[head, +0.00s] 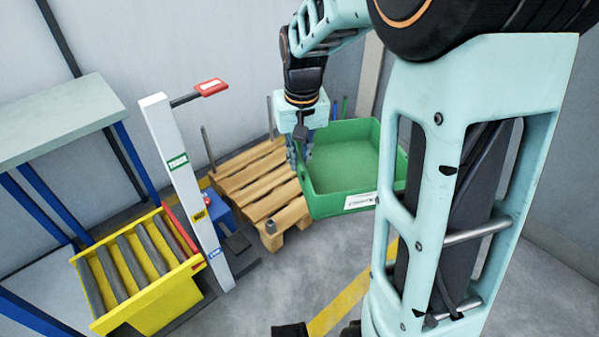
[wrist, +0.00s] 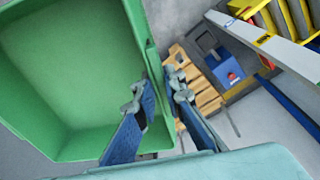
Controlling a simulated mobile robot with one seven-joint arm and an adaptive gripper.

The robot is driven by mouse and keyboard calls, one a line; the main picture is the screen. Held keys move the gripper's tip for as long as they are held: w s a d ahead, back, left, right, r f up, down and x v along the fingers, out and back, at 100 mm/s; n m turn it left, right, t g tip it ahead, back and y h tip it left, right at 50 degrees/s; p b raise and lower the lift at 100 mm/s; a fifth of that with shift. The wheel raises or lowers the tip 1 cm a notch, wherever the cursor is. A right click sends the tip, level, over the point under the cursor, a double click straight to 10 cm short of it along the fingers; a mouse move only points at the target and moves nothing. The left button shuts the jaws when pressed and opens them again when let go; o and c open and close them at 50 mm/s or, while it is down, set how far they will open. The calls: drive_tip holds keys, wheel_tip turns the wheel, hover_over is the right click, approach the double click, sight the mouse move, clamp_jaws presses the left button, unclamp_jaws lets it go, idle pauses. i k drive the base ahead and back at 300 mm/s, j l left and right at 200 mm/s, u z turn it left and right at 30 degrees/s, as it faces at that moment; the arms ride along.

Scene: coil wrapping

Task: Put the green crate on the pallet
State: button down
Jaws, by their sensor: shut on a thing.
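The green crate (head: 345,160) is an open, empty box with a white label on its near wall. My gripper (head: 303,150) is shut on the crate's left wall in the head view. In the wrist view the crate (wrist: 75,75) fills the left side, and the blue fingers of my gripper (wrist: 158,95) sit on either side of its wall. The wooden pallet (head: 252,184) lies on the floor to the left of the crate; it also shows beyond the fingers in the wrist view (wrist: 205,98). The crate's left edge overlaps the pallet's right side in the head view; I cannot tell whether they touch.
A white post (head: 178,180) with a red top arm stands left of the pallet, with a blue box (head: 222,212) beside it. A yellow roller conveyor (head: 150,300) is at the lower left. Thin posts (head: 208,148) stand around the pallet. A grey table (head: 60,115) is at the far left.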

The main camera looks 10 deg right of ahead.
sight(271, 178)
drive_tip(key=i+l+z, duration=0.15)
drive_tip(key=z, duration=0.35)
drive_tip(key=i+z, duration=0.25)
drive_tip(key=z, duration=0.25)
drive_tip(key=i+l+z, duration=0.1)
drive_tip(key=i, duration=0.25)
drive_tip(key=i+l+z, duration=0.1)
drive_tip(key=i, duration=0.25)
drive_tip(key=i+u, duration=0.1)
drive_tip(key=u, duration=0.75)
drive_tip(key=i+l+u, duration=0.1)
drive_tip(key=u, duration=0.3)
drive_tip(key=l+u, duration=0.15)
drive_tip(key=u, duration=0.25)
drive_tip(key=i+l+u, duration=0.1)
drive_tip(key=u, duration=0.3)
drive_tip(key=i+u, duration=0.15)
drive_tip(key=u, duration=0.3)
drive_tip(key=i+l+u, duration=0.1)
drive_tip(key=u, duration=0.35)
drive_tip(key=i+j, duration=0.1)
drive_tip(key=i, duration=0.3)
